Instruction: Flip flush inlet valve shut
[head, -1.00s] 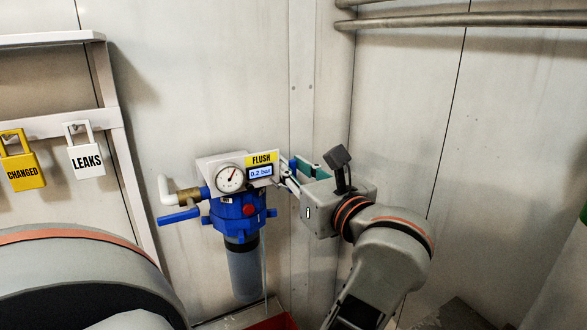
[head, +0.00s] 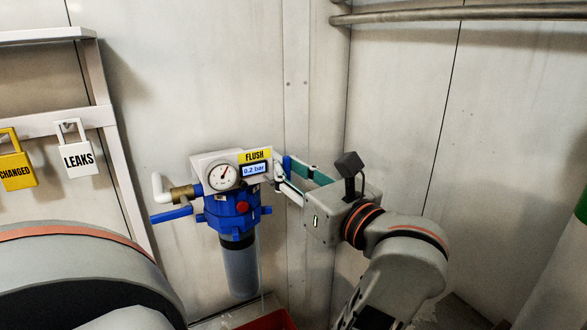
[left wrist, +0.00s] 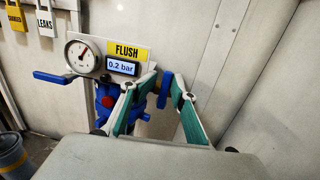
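The flush unit (head: 231,208) is a blue filter housing with a round gauge, a yellow FLUSH label (head: 255,156) and a 0.2 bar display, mounted on the wall. A blue lever (head: 171,214) sticks out nearly level on its left, below a brass fitting; it also shows in the left wrist view (left wrist: 60,77). A second blue handle (left wrist: 166,88) stands upright on its right side. I cannot tell which is the inlet valve. My left gripper (head: 283,172) is open at the unit's right side. In the left wrist view its fingers (left wrist: 160,84) lie either side of the right handle, apparently apart from it. My right gripper is out of view.
A white rack with a yellow padlock (head: 16,170) and a white LEAKS padlock (head: 77,158) stands at the left. A red thing (head: 268,320) lies below the unit. The wall corner is close behind my gripper.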

